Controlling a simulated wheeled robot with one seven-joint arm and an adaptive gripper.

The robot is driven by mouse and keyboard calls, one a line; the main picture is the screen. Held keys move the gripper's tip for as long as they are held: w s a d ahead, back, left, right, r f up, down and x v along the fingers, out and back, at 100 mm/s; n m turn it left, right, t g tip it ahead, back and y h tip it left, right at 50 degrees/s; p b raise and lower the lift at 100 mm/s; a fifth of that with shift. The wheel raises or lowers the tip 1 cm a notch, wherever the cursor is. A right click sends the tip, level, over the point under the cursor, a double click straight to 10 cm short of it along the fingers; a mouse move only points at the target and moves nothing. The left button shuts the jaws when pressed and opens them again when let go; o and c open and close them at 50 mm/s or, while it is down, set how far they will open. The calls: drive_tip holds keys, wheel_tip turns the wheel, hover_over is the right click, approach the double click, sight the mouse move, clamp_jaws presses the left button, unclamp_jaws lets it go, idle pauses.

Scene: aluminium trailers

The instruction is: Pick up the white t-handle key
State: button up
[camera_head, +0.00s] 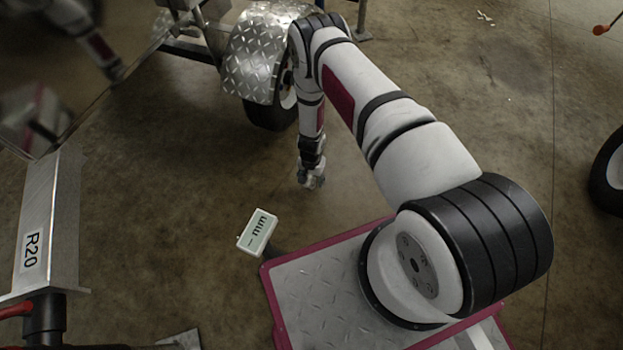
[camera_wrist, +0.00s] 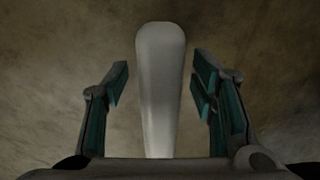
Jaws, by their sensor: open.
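A pale, whitish bar with a rounded end, which looks like part of the white t-handle key (camera_wrist: 160,100), lies between the two fingers of my gripper (camera_wrist: 161,74) in the wrist view. There is a gap on each side between the bar and the green-lined finger pads. My gripper is open and not closed on it. The near end of the bar is hidden behind the gripper body. In the head view my gripper (camera_head: 311,180) hangs pointing down over the concrete floor, and I cannot make out the key there.
A trailer's diamond-plate fender (camera_head: 262,55) and its tyre (camera_head: 270,114) stand just behind my arm. A metal post marked R20 (camera_head: 45,225) is at the left. A small white display box (camera_head: 258,232) sits left of the gripper. Another wheel (camera_head: 608,175) is at the right edge.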

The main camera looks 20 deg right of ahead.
clamp_jaws()
drive_tip(key=shift+r, duration=0.1)
drive_tip(key=shift+r+p, duration=0.6)
drive_tip(key=shift+r, duration=0.25)
wheel_tip(320, 180, up, 2)
drive_tip(key=shift+r+p, duration=0.1)
drive_tip(key=shift+p, duration=0.55)
drive_tip(key=s+r+p, duration=0.1)
drive_tip(key=s+p, duration=0.4)
drive_tip(key=s, duration=1.1)
drive_tip(key=shift+p, duration=0.35)
